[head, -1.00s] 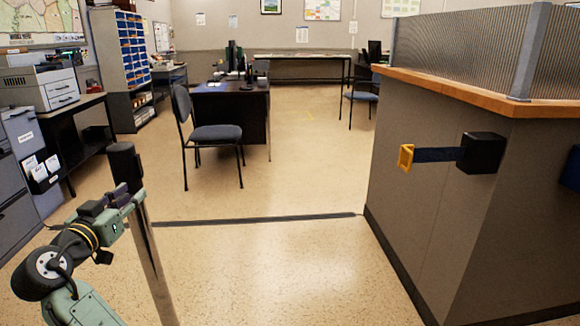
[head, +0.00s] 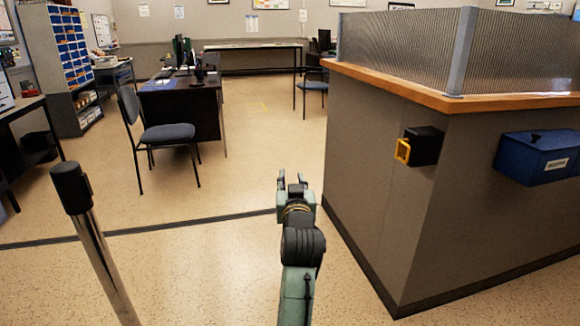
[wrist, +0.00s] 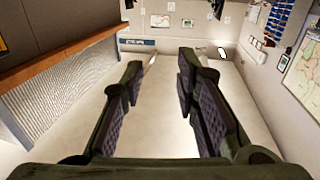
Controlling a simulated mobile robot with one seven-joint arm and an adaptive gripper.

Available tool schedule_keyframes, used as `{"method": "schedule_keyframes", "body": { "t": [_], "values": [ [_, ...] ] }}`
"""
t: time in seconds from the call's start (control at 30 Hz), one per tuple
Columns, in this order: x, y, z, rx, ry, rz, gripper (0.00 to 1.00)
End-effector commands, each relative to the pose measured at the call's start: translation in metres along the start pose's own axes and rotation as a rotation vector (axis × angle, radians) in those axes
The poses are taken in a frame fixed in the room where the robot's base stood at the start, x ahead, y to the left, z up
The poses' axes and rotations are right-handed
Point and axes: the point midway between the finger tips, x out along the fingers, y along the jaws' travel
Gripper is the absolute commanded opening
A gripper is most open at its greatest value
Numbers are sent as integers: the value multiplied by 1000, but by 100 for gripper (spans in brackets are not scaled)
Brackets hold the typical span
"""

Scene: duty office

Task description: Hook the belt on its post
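The belt's yellow end clip (head: 402,151) sits against the left side of the black belt housing (head: 424,145) on the counter's side wall. No belt strap shows between clip and housing. The post (head: 92,240) is a shiny metal pole with a black head (head: 71,187) at the left, with nothing hooked on it. My gripper (head: 292,181) is between post and counter, apart from both, left of the clip. In the wrist view my gripper (wrist: 158,82) has its two padded fingers spread, with nothing between them.
The grey counter (head: 385,215) with a wooden top fills the right side. A blue box (head: 536,157) hangs on it, right of the housing. A chair (head: 165,135) and a desk (head: 185,110) stand behind. A dark strip (head: 150,228) crosses the open floor.

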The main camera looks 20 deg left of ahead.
Motion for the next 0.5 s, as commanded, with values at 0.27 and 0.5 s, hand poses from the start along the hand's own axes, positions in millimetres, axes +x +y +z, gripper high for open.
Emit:
{"method": "schedule_keyframes", "body": {
  "t": [0.27, 0.5],
  "values": [
    [51, -1, -1, 2, -3, -1, 28],
    [69, -1, 0, 2, -2, 0, 28]
  ]
}}
